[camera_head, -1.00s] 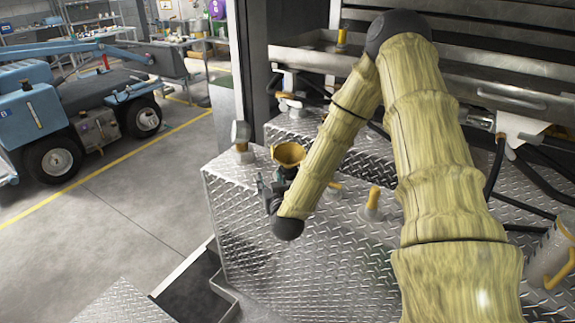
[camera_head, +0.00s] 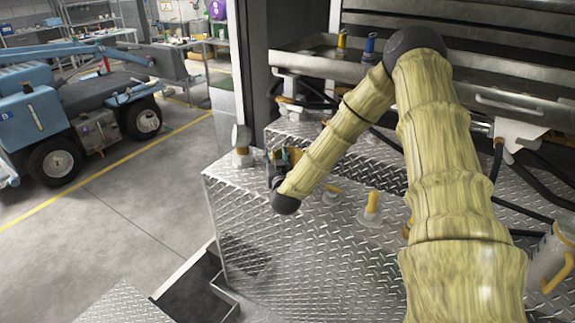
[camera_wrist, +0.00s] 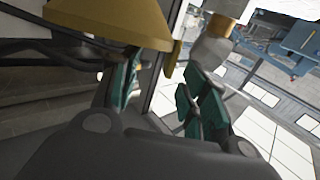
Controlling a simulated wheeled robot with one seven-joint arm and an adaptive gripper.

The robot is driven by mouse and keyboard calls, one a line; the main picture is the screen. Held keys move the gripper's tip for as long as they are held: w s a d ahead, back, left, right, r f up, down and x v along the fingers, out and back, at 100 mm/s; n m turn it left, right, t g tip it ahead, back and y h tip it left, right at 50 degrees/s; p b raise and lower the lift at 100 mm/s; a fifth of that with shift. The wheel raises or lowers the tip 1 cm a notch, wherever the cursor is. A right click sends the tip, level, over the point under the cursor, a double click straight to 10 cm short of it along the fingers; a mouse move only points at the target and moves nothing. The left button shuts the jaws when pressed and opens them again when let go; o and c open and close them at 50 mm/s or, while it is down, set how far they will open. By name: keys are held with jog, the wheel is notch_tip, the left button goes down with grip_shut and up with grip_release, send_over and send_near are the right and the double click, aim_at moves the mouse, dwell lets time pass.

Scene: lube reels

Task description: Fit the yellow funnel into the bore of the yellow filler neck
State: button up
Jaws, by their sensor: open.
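The yellow funnel shows in the head view as a small patch (camera_head: 294,155) behind my forearm's end, and in the wrist view as a wide yellow cone (camera_wrist: 110,25) at the top left. My gripper (camera_head: 276,166) is beside it over the tank's far left corner. In the wrist view its teal fingers (camera_wrist: 165,95) stand apart, with nothing clearly held between them. A yellow upright post on a grey collar (camera_head: 372,203) stands on the tank; I cannot tell if it is the filler neck. The funnel's lower end is hidden, so its seating cannot be told.
A grey capped fitting (camera_head: 241,142) stands left of my gripper. Another short yellow piece (camera_head: 332,190) is close to my forearm. A metal tray (camera_head: 300,60) with a blue item (camera_head: 370,44) is behind. The front of the diamond-plate tank top (camera_head: 310,260) is clear.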

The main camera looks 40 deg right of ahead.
jog(key=shift+p+x, duration=0.65)
jog(key=shift+x, duration=1.35)
jog(key=shift+f, duration=0.2)
jog(key=shift+c, duration=0.4)
jog(key=shift+f, duration=0.1)
grip_shut()
